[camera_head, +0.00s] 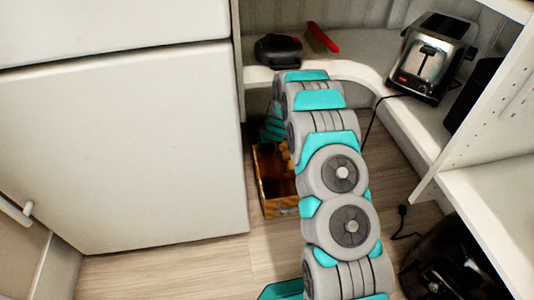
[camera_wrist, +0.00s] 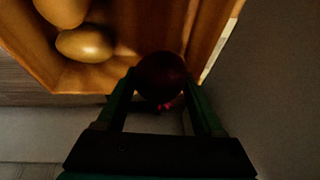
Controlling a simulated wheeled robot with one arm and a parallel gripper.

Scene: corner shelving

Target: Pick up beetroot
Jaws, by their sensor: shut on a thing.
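The beetroot (camera_wrist: 160,76) shows in the wrist view as a dark red round thing with a small bright pink part below it. My gripper (camera_wrist: 158,88) is shut on it, with one green finger on each side. It is at the edge of a wooden crate (camera_wrist: 105,79); whether it touches the crate I cannot tell. In the head view my arm hides the gripper and the beetroot. The crate (camera_head: 283,209) stands on the floor below the corner shelf there.
Pale potato-like things (camera_wrist: 84,45) lie in the crate. A fridge (camera_head: 130,150) stands close on the left. The shelf (camera_head: 352,68) above holds a toaster (camera_head: 432,58), a black object (camera_head: 278,49) and a red-handled item (camera_head: 322,37). A cord hangs at the right.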

